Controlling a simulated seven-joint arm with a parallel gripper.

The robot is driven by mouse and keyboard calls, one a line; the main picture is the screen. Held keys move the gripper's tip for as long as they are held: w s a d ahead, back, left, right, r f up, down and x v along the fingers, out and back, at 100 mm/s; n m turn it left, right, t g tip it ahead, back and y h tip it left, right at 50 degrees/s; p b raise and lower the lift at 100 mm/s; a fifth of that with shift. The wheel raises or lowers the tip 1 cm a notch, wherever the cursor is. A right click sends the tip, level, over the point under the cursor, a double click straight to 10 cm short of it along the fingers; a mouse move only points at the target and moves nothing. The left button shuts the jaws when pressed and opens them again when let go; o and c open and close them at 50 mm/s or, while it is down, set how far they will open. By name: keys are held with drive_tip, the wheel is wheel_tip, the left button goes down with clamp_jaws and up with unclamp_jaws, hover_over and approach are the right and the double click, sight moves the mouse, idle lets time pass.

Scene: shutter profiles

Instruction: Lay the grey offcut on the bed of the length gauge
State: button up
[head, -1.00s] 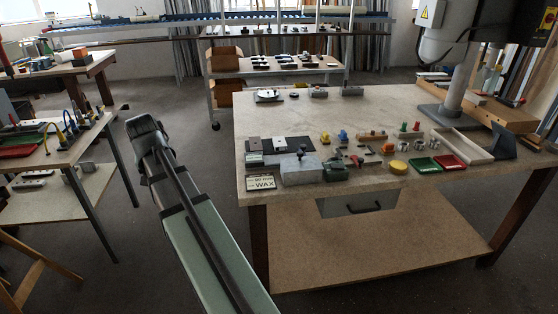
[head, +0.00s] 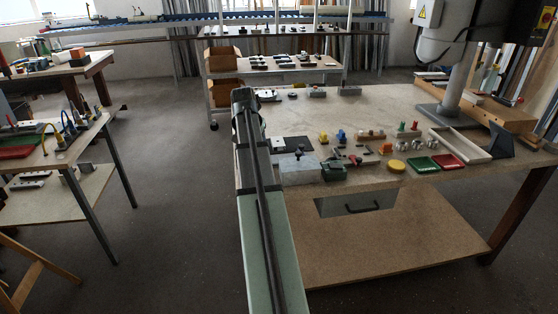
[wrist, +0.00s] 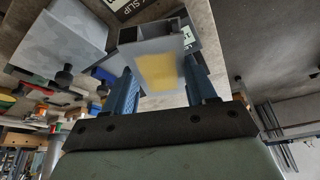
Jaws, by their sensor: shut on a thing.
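My gripper (wrist: 163,82) shows in the wrist view with its two blue fingers on either side of a grey, hollow, box-shaped piece (wrist: 170,44), which looks like the grey offcut. A yellow patch covers part of its near face. The piece is held between the fingers, above the pale bench top. In the head view my arm hides the fingers and the piece. A pale grey block (head: 299,168) with a black knob stands at the bench's left front; it also shows in the wrist view (wrist: 60,45). I cannot tell which item is the length gauge.
The workbench (head: 400,105) holds several small parts, a yellow disc (head: 396,166), a green tray (head: 422,165) and a red tray (head: 449,161). A drill column (head: 459,88) stands at the right. A side table (head: 65,150) stands left.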

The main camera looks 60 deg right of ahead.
drive_tip(key=s+d+m+g, duration=0.1)
drive_tip(key=s+d+m, duration=0.15)
drive_tip(key=d, duration=0.65)
drive_tip(key=m+g+y, duration=0.1)
drive_tip(key=m+g, duration=0.3)
drive_tip(key=m, duration=0.7)
hover_over(277, 158)
drive_tip(key=shift+s+a+f, duration=0.15)
drive_tip(key=shift+s+f, duration=0.05)
drive_tip(key=shift+f, duration=1.9)
drive_tip(key=shift+s+a+f, duration=0.1)
drive_tip(key=shift+s+f, duration=0.05)
drive_tip(key=shift+f, duration=1.95)
drive_tip(key=shift+f, duration=0.6)
drive_tip(key=o, duration=1.1)
drive_tip(key=shift+c, duration=0.2)
